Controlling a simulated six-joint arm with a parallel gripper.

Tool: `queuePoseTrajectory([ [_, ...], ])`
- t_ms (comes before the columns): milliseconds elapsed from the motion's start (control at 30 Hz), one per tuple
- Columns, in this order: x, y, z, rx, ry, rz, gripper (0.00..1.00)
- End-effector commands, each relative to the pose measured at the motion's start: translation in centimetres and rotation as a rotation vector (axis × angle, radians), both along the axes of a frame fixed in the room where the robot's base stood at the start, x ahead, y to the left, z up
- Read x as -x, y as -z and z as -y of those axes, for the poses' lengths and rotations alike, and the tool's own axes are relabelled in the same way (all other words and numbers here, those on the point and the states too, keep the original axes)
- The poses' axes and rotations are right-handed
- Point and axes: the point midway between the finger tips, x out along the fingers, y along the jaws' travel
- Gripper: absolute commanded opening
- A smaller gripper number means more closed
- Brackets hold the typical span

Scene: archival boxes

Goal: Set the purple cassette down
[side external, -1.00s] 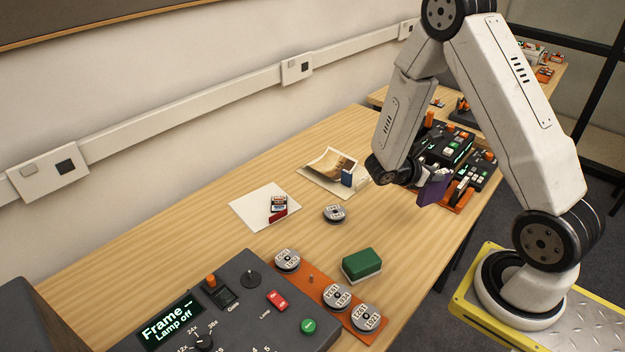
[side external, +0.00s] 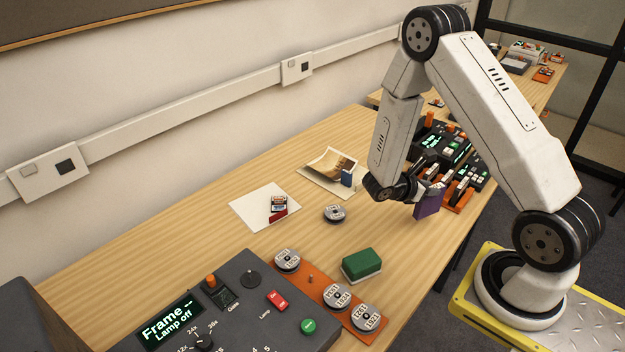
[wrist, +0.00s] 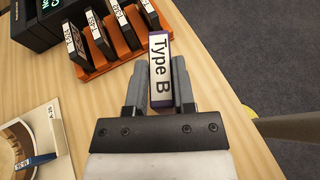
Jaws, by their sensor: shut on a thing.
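The purple cassette (side external: 427,202) is held upright in my gripper (side external: 424,184), in front of the orange rack in the side external view. In the wrist view the cassette (wrist: 159,66) shows its white label reading "Type B", and my gripper (wrist: 157,90) has one finger on each side of it. My gripper is shut on the cassette. In the side external view its lower edge seems close to the tabletop, but I cannot tell whether it touches.
An orange rack (wrist: 122,48) with several dark cassettes stands just beyond, next to a dark lit device (wrist: 37,22). A photo (side external: 330,165) with a blue item, a film reel (side external: 334,214) and a green-topped block (side external: 361,263) lie nearby. The table's edge is close on the right.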

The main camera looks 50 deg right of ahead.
Motion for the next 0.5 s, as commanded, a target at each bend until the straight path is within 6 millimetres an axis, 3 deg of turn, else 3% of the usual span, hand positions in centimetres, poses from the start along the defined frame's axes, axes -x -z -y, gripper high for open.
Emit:
queuePoseTrajectory([
  [500, 0.0, 3.4, 0.0, 0.0, 0.001, -0.002, 0.0],
])
